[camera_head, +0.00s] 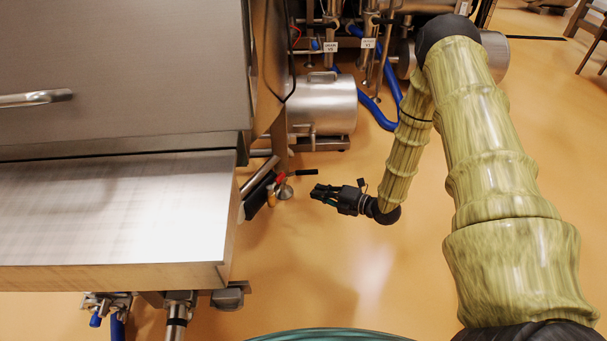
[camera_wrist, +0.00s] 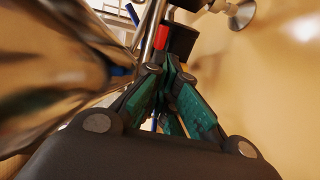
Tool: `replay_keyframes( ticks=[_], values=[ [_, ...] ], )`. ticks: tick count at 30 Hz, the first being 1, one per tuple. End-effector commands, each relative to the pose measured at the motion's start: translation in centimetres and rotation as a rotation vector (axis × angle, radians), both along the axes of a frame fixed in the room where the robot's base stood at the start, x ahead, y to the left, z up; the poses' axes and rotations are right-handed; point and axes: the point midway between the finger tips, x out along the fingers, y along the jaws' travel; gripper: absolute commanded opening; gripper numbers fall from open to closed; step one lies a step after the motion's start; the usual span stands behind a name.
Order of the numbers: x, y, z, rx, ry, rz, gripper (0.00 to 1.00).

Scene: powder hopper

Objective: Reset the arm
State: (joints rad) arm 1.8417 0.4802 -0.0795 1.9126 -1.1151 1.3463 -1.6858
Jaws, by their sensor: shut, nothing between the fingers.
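My arm reaches forward on the right of the head view and folds back down to my gripper (camera_head: 316,193), which points left over the orange floor. The gripper is shut and empty. In the wrist view its green-padded fingers (camera_wrist: 172,75) meet at the tips. The tips are just right of a small valve with a red and black handle (camera_head: 285,177) beside the steel hopper; I cannot tell the exact gap. The red part also shows in the wrist view (camera_wrist: 162,37), beyond the fingertips.
A steel hopper (camera_head: 120,65) with a flat metal shelf (camera_head: 110,210) fills the left. A steel motor cylinder (camera_head: 325,104), pipes and a blue hose (camera_head: 377,114) stand at the back. The floor (camera_head: 350,260) below my gripper is clear. A chair (camera_head: 590,35) is far right.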

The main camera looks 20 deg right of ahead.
Motion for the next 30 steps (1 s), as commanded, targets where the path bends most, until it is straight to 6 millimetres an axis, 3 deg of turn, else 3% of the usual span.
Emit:
replay_keyframes(
  ticks=[8, 14, 23, 30],
  values=[
    [-0.4, 0.2, -0.3, 0.015, 0.03, -0.012, 0.0],
    [-2.8, 2.7, -2.7, 0.142, 0.303, -0.142, 0.0],
    [-11.9, 6.5, -8.0, 0.404, 0.881, -0.559, 0.0],
    [-22.1, 8.1, -10.1, 0.571, 1.245, -1.013, 0.0]
  ],
)
